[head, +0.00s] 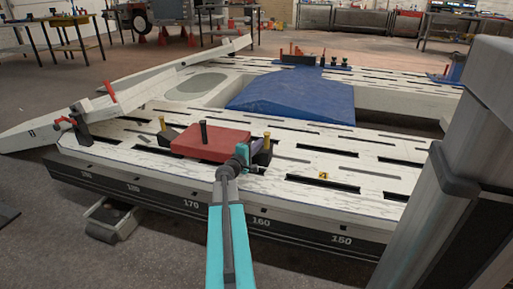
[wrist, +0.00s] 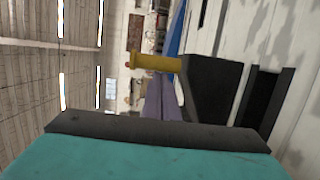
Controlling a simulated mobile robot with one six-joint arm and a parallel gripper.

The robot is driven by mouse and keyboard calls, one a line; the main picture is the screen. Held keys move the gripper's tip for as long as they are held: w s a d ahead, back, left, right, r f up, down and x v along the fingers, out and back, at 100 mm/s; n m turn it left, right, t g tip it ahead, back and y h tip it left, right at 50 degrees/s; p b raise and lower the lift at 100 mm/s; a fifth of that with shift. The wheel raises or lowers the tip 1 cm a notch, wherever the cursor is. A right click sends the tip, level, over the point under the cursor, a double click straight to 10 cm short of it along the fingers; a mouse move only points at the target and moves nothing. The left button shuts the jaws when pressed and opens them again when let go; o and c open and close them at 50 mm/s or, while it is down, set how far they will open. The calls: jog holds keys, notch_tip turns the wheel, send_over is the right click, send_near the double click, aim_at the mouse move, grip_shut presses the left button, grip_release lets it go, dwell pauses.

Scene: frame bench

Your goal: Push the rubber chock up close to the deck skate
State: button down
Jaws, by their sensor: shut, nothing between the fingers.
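The rubber chock (head: 262,155) is a black wedge with a yellow peg, standing on the white slotted deck right of the red deck skate (head: 210,143). In the wrist view the chock (wrist: 210,88) shows large, with its yellow peg pointing left. The skate is a low red block with a dark upright post. My gripper (head: 241,155) is low beside the near left side of the chock, close to the skate's right end, and hides part of the gap between them. Its fingers (wrist: 162,102) are shut and empty; I cannot tell whether they touch the chock.
Another black wedge with a yellow peg (head: 163,130) stands at the skate's left end. A blue padded ramp (head: 290,97) lies behind. A white beam with red-handled clamps (head: 120,97) lies at left.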

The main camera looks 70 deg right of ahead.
jog(key=shift+s, duration=0.1)
jog(key=shift+s+b, duration=0.7)
jog(key=shift+a, duration=0.1)
jog(key=w+a+b, duration=0.1)
jog(key=a+b, duration=0.1)
jog(key=a, duration=0.7)
jog(key=shift+w+a+b, duration=0.3)
jog(key=shift+w+b, duration=0.05)
jog(key=shift+w, duration=0.05)
dwell(0.6)
